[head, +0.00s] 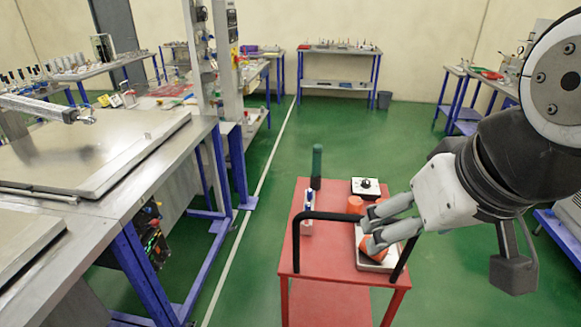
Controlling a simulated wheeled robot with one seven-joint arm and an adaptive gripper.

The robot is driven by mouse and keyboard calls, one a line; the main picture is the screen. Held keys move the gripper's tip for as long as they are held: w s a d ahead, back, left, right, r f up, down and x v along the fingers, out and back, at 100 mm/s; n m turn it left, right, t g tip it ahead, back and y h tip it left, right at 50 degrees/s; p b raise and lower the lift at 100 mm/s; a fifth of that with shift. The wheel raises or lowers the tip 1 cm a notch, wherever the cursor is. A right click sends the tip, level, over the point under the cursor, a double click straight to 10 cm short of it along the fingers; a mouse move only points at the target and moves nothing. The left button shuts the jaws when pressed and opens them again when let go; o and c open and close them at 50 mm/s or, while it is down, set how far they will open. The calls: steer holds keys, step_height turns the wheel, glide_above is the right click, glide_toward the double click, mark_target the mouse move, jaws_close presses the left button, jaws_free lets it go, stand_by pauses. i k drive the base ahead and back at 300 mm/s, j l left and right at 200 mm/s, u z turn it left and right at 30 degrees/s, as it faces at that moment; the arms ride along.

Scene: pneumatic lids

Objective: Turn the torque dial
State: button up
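A small white box with a black top and a round knob (365,183) sits at the far right of the red cart; it looks like the torque dial. My gripper (368,232) reaches in from the right over the cart, nearer the camera than the dial box. Its two grey fingers are spread apart and I see nothing held between them. The fingers are apart from the dial in the picture. They partly cover orange parts and a metal tray below; whether they touch these I cannot tell.
A steel workbench (110,200) stands at left. Green floor is clear behind the cart.

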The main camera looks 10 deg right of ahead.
mark_target(366, 183)
steer(key=l+u, duration=0.3)
steer(key=l, duration=0.5)
steer(key=l+u, duration=0.3)
steer(key=l, duration=0.5)
